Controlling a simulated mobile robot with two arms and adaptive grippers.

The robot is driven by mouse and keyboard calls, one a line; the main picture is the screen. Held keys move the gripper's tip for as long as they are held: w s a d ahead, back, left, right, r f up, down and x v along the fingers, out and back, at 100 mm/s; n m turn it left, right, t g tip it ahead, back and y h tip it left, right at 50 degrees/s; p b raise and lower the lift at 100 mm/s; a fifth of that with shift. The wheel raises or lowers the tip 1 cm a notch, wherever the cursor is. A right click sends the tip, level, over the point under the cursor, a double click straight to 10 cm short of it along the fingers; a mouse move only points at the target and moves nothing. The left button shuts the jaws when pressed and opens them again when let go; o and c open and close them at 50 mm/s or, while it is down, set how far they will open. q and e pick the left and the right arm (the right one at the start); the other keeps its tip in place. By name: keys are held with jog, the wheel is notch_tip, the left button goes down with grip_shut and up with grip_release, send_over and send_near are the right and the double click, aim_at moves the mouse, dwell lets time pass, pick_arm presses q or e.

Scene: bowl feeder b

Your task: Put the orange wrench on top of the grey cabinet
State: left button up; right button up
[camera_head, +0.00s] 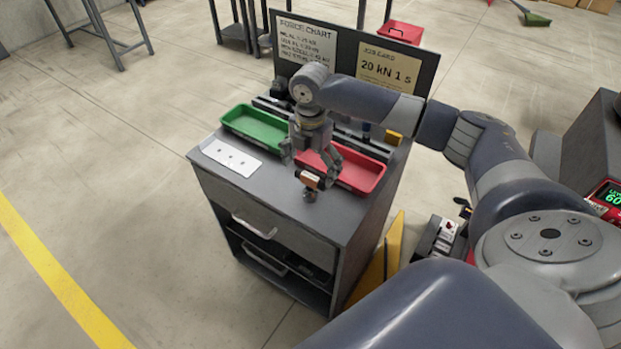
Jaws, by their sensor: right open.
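The grey cabinet (235,192) stands in the middle of the view, with trays and a white card on its top. My right gripper (308,170) hangs pointing down over the front part of the top, its fingers apart. A small orange piece with a dark metal end (310,181), perhaps the orange wrench, shows just at the fingertips, above or on the cabinet top near its front edge. Its full shape is too small to make out, and I cannot tell whether the fingers touch it. My left gripper is not in view.
A green tray (232,119) and a red tray (369,184) sit on the cabinet, with the white card (231,157) at left. A dark board with signs (345,50) rises behind. The front strip of the top is bare. A yellow panel (394,245) leans at right.

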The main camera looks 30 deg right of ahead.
notch_tip(320, 180, up, 7)
jog(key=shift+r+b, duration=0.2)
jog(key=shift+b, duration=0.2)
